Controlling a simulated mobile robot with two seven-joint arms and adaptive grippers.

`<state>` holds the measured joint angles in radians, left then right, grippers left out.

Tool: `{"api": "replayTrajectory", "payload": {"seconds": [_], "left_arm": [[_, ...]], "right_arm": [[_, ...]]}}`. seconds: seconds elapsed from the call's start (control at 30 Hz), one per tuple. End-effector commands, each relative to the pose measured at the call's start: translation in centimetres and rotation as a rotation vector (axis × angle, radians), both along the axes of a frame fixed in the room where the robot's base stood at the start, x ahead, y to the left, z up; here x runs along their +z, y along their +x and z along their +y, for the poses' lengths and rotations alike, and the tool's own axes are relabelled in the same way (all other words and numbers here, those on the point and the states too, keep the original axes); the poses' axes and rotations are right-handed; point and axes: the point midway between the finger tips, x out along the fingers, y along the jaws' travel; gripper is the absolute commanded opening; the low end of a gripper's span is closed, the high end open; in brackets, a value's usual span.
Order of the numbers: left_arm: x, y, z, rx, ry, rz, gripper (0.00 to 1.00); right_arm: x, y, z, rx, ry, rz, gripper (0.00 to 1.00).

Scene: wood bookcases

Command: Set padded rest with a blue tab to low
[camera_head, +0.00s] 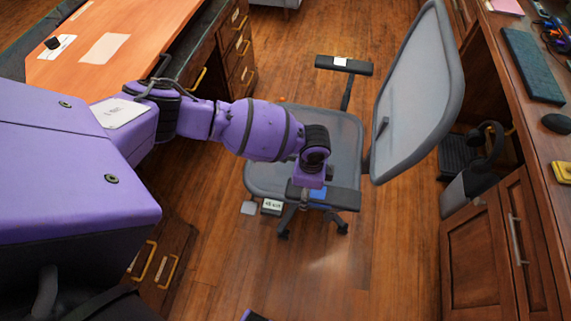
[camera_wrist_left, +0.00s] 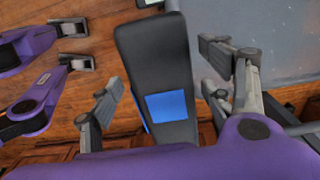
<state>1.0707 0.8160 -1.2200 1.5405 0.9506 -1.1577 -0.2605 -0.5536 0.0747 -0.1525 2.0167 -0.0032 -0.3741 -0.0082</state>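A grey office chair stands in the middle of the head view, its seat (camera_head: 350,130) facing left. Its near armrest, a dark padded rest (camera_head: 342,196), carries a blue tab (camera_head: 318,193). In the left wrist view this padded rest (camera_wrist_left: 150,65) runs upright through the middle, with the blue tab (camera_wrist_left: 167,106) on its top face. My left gripper (camera_head: 312,182) is over the rest; in the left wrist view its fingers (camera_wrist_left: 160,75) are spread, one on each side of the rest, with gaps visible. Contact is not clear.
The chair's far armrest (camera_head: 343,65) has a white tab (camera_head: 340,61). A wooden desk (camera_head: 120,45) stands at upper left. Another desk (camera_head: 555,140) with cabinets lines the right. Bare wood floor (camera_head: 330,285) lies in front.

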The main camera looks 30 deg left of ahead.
Motion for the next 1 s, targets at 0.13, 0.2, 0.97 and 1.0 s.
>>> {"api": "replayTrajectory", "payload": {"seconds": [0.13, 0.2, 0.97, 1.0], "left_arm": [[0.3, 0.4, -0.1, -0.001, -0.001, -0.005, 0.73], [0.4, 0.4, -0.1, -0.001, -0.001, -0.007, 0.73], [11.7, 0.3, -0.1, -0.001, -0.001, -0.007, 0.73], [12.0, 0.3, -0.1, -0.001, -0.001, -0.005, 0.73]], "right_arm": [[0.0, 0.0, 0.0, 0.0, 0.0, 0.0, 0.4], [0.0, -0.2, -0.1, -0.002, -0.001, 0.002, 0.4], [0.0, -0.2, 0.0, -0.001, -0.001, 0.003, 0.4], [0.0, -0.2, 0.0, -0.001, -0.001, 0.003, 0.4]]}}
